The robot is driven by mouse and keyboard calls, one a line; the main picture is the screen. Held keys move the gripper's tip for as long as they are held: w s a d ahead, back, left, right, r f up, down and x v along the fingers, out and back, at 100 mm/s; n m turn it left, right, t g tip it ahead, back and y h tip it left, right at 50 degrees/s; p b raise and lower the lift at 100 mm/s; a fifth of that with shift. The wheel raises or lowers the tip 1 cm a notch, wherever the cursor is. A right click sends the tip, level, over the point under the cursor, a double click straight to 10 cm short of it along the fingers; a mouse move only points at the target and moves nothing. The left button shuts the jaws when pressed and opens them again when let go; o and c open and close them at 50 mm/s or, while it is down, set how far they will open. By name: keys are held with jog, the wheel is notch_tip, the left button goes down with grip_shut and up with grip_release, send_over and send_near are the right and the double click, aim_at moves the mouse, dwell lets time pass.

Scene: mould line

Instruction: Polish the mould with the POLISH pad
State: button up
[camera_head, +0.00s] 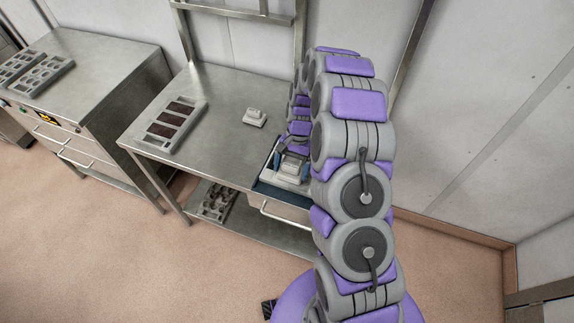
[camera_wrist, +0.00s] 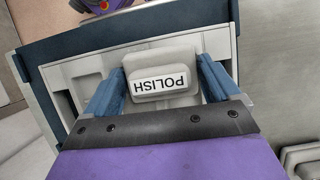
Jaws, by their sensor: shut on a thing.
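The POLISH pad (camera_wrist: 160,64) is a light grey block with a white label reading POLISH, upside down in the wrist view. My gripper (camera_wrist: 161,84) has its two blue fingers on either side of the pad and is shut on it. In the head view my gripper (camera_head: 292,160) is over an open drawer (camera_head: 262,190) at the table's right front. The pad is over or in the drawer's light tray; its height I cannot tell. A grey mould (camera_head: 170,124) with several dark brown cavities lies on the left part of the steel table.
A second small light grey block (camera_head: 255,117) stands on the table (camera_head: 216,105) between mould and arm. A lower shelf holds another grey mould (camera_head: 217,201). A side cabinet (camera_head: 95,65) at left bears more grey moulds (camera_head: 42,76). A metal frame rises behind the table.

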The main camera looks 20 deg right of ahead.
jog(key=shift+s+d, duration=0.4)
jog(key=shift+d, duration=0.2)
jog(key=shift+s+d, duration=0.35)
jog(key=shift+d, duration=0.2)
jog(key=shift+s+d+f+p, duration=0.1)
jog(key=shift+s+d+p, duration=0.15)
jog(key=shift+s+d, duration=0.6)
jog(key=shift+s+d+f+p, duration=0.1)
jog(key=shift+s+d+p, duration=0.15)
jog(key=shift+s+d, duration=0.55)
